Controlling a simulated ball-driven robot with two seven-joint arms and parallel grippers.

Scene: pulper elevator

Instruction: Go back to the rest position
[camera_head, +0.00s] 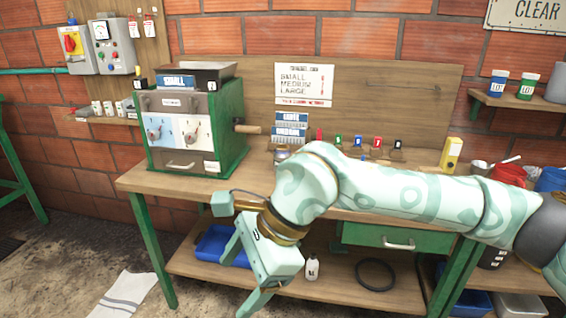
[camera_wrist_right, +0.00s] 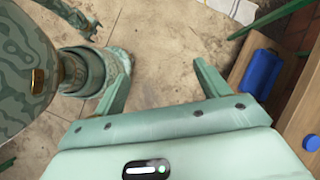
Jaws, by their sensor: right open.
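My right arm reaches in from the right in the head view and bends down in front of the workbench (camera_head: 205,193). My right gripper (camera_head: 234,285) hangs before the bench's front edge, pointing down and left, with its fingers apart and nothing between them. In the right wrist view the same gripper (camera_wrist_right: 162,65) is open and empty over the bare floor.
A green machine (camera_head: 225,125) stands on the bench's left. The lower shelf holds a blue tray (camera_head: 218,248), a white bottle (camera_head: 312,267) and a black ring (camera_head: 375,274). A drawer (camera_head: 400,237) is under the top. A white cloth (camera_head: 124,296) lies on the floor, left.

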